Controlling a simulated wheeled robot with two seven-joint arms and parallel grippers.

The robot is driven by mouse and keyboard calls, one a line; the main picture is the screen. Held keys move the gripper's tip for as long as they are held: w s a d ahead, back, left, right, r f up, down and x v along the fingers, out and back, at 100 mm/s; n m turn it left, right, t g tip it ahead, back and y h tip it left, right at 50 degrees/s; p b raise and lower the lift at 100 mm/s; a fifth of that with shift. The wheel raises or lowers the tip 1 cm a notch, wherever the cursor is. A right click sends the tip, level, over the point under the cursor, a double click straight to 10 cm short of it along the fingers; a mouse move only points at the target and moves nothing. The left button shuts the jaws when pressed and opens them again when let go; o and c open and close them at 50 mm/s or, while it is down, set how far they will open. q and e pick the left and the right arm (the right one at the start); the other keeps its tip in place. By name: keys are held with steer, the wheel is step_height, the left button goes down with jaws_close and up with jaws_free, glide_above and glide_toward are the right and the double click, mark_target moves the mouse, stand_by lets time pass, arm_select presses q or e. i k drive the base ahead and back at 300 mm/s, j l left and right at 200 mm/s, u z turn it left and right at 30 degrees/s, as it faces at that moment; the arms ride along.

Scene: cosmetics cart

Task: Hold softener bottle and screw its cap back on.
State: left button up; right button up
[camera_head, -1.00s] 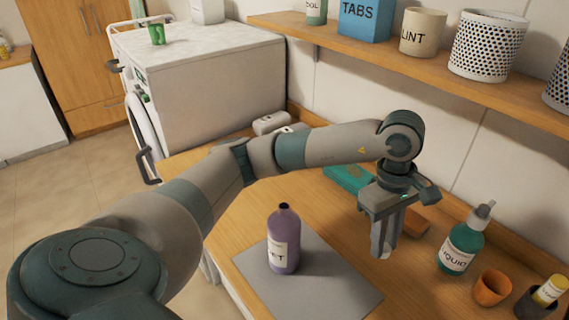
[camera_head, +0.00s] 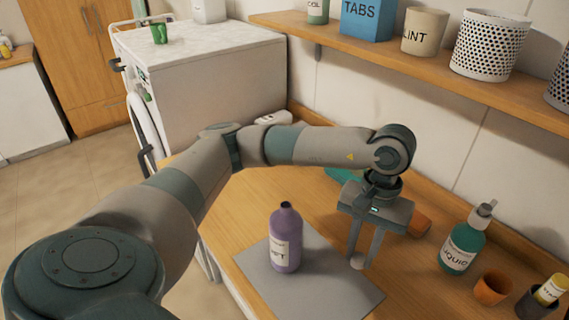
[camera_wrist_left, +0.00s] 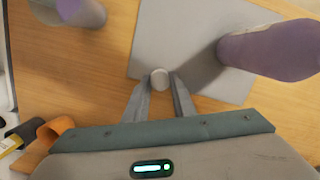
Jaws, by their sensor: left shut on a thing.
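The softener bottle (camera_head: 286,240) is purple with a white label and stands upright and uncapped on a grey mat (camera_head: 325,285). Its body also shows at the right of the left wrist view (camera_wrist_left: 272,48). My left gripper (camera_head: 357,260) points down, to the right of the bottle and apart from it. It is shut on a small pale round cap (camera_wrist_left: 159,79), held between the fingertips near the mat's right edge. The exact height of the cap above the mat is hard to tell. My right gripper is in neither view.
A green pump bottle (camera_head: 462,242), an orange cup (camera_head: 491,288) and a dark cup (camera_head: 533,304) stand at the right. A reddish block lies behind my gripper. A purple-grey object (camera_wrist_left: 75,10) is cut off in the wrist view. A shelf (camera_head: 430,62) runs along the wall.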

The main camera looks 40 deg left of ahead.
mark_target(286, 223)
steer(key=k+u, duration=0.45)
steer(key=k, duration=0.15)
steer(key=k+j+u, duration=0.2)
steer(key=k+u, duration=0.3)
steer(key=k, duration=0.05)
